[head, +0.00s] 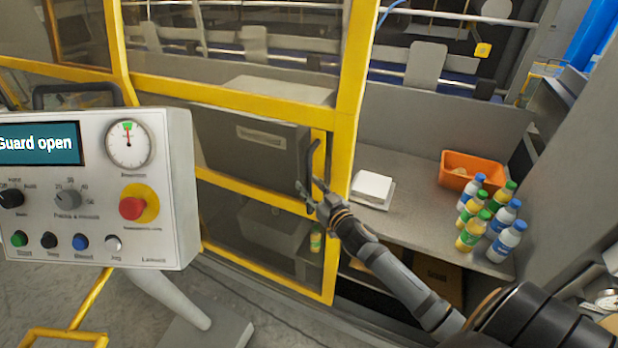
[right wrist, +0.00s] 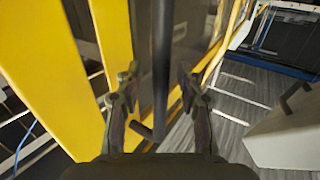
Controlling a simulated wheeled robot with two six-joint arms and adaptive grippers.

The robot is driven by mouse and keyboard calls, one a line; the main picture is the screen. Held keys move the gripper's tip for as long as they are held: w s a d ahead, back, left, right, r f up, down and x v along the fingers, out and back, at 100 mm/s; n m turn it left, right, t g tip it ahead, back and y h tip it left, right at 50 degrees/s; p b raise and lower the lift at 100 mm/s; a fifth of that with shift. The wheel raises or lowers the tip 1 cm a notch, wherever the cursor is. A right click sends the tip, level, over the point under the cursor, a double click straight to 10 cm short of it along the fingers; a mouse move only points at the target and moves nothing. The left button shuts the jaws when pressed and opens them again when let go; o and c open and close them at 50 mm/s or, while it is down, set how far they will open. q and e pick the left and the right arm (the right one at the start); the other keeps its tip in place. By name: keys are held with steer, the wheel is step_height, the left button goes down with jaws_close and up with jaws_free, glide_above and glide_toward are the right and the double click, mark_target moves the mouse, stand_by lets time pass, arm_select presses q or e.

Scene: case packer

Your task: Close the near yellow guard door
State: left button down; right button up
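The near yellow guard door (head: 346,112) is a yellow frame with clear panels; its right edge post stands left of the open bay. A dark vertical bar handle (head: 314,163) is on the door near that post. My right gripper (head: 310,190) is at the lower part of the handle. In the right wrist view the gripper (right wrist: 158,88) is open, with the handle bar (right wrist: 161,50) between its two fingers and a gap visible on each side. The yellow door frame (right wrist: 35,70) fills the left of that view. My left gripper is not in view.
A control panel (head: 180,200) reading "Guard open" stands at the left. Right of the door, a grey shelf (head: 415,205) holds a white stack (head: 372,188), an orange bin (head: 470,183) and several bottles (head: 471,232). Grey floor lies in front of the door.

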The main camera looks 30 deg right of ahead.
steer(key=shift+w, duration=0.3)
steer(key=shift+f, duration=0.1)
jaws_close()
